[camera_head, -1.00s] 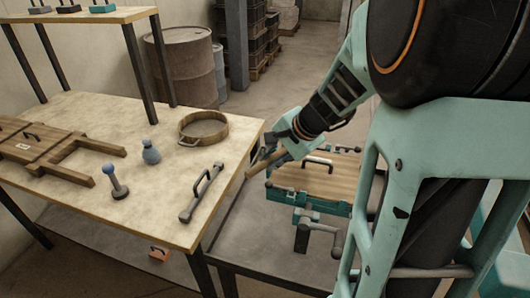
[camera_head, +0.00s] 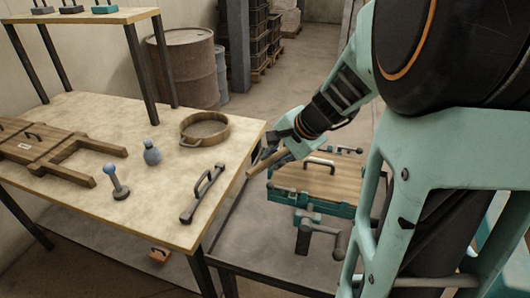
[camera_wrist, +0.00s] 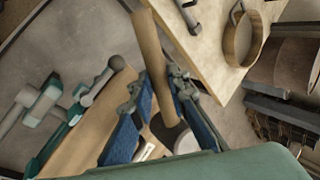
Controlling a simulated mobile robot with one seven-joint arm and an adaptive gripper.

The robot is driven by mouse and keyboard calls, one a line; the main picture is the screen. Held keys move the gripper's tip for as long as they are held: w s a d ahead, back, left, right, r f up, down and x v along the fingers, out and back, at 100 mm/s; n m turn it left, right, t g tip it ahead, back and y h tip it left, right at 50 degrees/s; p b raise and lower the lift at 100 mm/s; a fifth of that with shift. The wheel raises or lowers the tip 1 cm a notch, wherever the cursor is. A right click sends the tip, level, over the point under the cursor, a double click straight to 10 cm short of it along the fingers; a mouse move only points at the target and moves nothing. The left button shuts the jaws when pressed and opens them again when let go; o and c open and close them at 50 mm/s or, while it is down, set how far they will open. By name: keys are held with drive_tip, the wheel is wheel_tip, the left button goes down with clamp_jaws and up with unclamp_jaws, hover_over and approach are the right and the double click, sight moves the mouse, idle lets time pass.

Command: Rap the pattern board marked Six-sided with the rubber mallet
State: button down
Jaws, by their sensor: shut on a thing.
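My gripper (camera_head: 288,146) is shut on the wooden handle of the mallet (camera_head: 262,164), whose pale end sticks out to the lower left. In the wrist view the handle (camera_wrist: 148,45) runs between my two blue-padded fingers (camera_wrist: 158,95), and a dark grey rounded part, apparently the mallet's head (camera_wrist: 166,132), shows below them. A wooden board (camera_head: 318,178) with a metal handle lies on a teal fixture to the right of the table, beneath my gripper. It also shows in the wrist view (camera_wrist: 82,140). Another wooden board (camera_head: 60,150) lies at the table's left; its small label is unreadable.
The pale table (camera_head: 120,225) holds a round wooden ring (camera_head: 222,137), a blue bottle-like piece (camera_head: 151,153), a blue-knobbed tool (camera_head: 117,185) and a dark bar handle (camera_head: 202,195). A raised shelf (camera_head: 80,20) stands behind. A crank (camera_head: 305,235) projects from the teal fixture's front.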

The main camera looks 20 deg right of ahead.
wheel_tip(320, 180, up, 5)
drive_tip(key=p, duration=0.4)
